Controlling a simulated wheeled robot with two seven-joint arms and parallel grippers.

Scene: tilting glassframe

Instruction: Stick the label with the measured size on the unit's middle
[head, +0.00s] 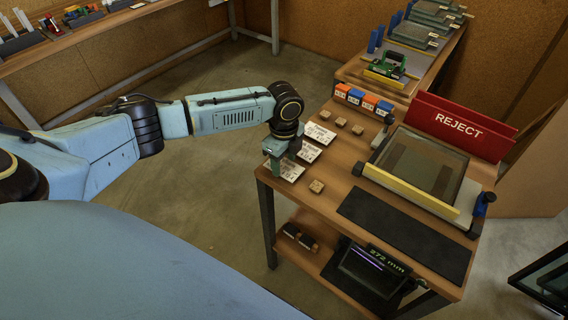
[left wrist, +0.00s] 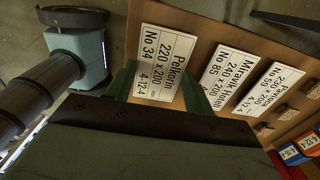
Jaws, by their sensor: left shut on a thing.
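The glass unit (head: 425,163) lies in a frame with a yellow front bar, at the right of the table. White labels lie by the table's left edge: a near one reading 220 x 200 (left wrist: 160,62), a middle one (head: 309,151) reading 240 x 200 in the left wrist view (left wrist: 231,78), and a far one (head: 319,132) reading 230 x 200 (left wrist: 272,86). My left gripper (head: 281,160) is at the near label, shut on it, with one finger at each side in the left wrist view. I cannot tell whether the label is lifted. My right gripper is not in view.
A display (head: 388,260) on the lower shelf reads 272 mm. Small wooden blocks (head: 316,186) sit near the labels. Blue and orange boxes (head: 363,99) stand behind. A red REJECT board (head: 460,127) rises behind the frame. A dark mat (head: 405,232) lies in front, empty.

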